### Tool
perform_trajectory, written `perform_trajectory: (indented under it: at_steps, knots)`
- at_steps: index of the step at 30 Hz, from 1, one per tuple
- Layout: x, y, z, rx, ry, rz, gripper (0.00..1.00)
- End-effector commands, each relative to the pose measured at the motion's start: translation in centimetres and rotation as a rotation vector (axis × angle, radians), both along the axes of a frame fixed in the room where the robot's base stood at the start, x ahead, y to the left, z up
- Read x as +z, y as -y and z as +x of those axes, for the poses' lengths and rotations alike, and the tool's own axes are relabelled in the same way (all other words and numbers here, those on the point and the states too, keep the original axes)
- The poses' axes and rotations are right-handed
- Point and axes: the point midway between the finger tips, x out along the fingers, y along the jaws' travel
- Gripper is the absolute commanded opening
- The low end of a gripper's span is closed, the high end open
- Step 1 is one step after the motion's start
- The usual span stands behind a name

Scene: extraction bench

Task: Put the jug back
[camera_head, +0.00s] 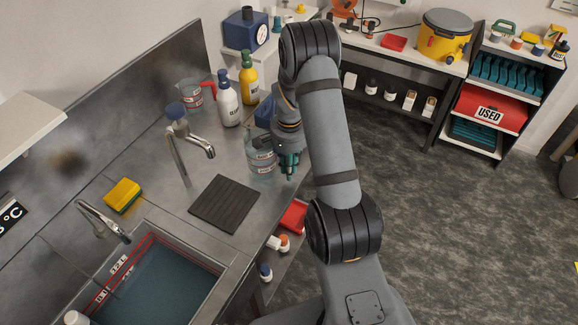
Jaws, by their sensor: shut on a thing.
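A clear jug (260,163) with a pale, red-edged marking band is at the right side of the steel bench, beyond the dark ridged mat (225,204). My gripper (267,143) is shut on this jug near its upper part. My wrist hides the jug's right side and handle, and I cannot tell whether its base touches the bench. A second clear jug (190,98), with a red handle, stands farther back near the wall.
White (228,104) and yellow (248,76) bottles stand behind the held jug. A tap (190,143) rises left of the mat. A water-filled sink (155,285) and a sponge (122,195) are nearer. The mat is bare.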

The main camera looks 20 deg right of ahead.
Motion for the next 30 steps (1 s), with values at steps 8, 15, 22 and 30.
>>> perform_trajectory:
  at_steps: [8, 15, 22, 30]
  knots:
    - [-0.26, 0.02, 0.02, -0.001, 0.001, 0.0, 0.0]
    - [-0.27, 0.02, -0.01, -0.001, 0.0, 0.0, 0.26]
    - [-0.25, 0.02, -0.01, -0.001, 0.0, 0.0, 0.35]
    - [0.27, 0.02, 0.0, -0.001, 0.0, 0.0, 0.35]
